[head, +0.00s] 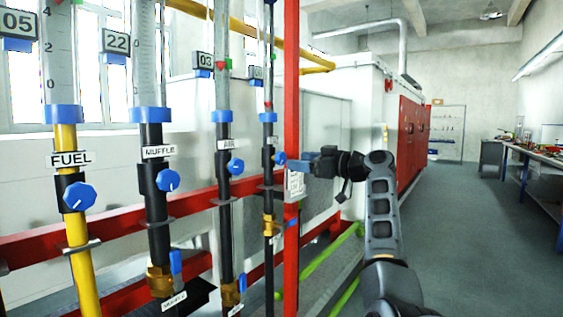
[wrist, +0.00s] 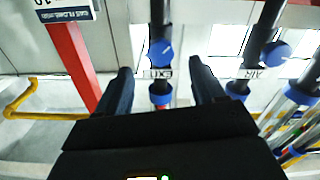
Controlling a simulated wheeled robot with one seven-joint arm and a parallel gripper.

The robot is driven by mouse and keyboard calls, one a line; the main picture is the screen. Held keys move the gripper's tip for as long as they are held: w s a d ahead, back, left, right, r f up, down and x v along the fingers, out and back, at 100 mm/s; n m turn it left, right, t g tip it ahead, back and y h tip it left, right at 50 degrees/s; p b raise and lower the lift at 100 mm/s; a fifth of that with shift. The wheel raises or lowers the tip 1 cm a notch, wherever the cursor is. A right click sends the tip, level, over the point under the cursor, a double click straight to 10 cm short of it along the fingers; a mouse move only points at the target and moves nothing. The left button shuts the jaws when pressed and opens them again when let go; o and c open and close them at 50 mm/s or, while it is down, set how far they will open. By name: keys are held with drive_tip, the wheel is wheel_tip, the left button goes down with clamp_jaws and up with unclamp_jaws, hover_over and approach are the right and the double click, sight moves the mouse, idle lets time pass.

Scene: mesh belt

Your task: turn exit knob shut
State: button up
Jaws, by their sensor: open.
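The blue exit knob (head: 279,158) sits on the rightmost dark pipe in the head view, just left of the red post. In the wrist view, which looks upside down, the exit knob (wrist: 161,53) shows beside its EXIT label (wrist: 167,73). My gripper (head: 305,165) is just right of the post and knob in the head view, partly hidden by the post and its tag. In the wrist view my gripper (wrist: 160,66) is open, its fingers left and right of the knob in the picture. No contact is visible, and the remaining gap is unclear.
The air knob (head: 235,166), muffle knob (head: 168,180) and fuel knob (head: 79,196) are on pipes to the left. The red post (head: 291,90) stands close to my gripper. Red rails cross low. Open floor (head: 455,220) lies to the right.

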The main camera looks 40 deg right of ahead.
sight(283, 159)
drive_tip(key=x, duration=0.7)
drive_tip(key=shift+w+a+p, duration=0.1)
drive_tip(key=shift+w+p, duration=0.1)
drive_tip(key=shift+p, duration=0.15)
drive_tip(key=shift+c, duration=0.2)
drive_tip(key=c, duration=1)
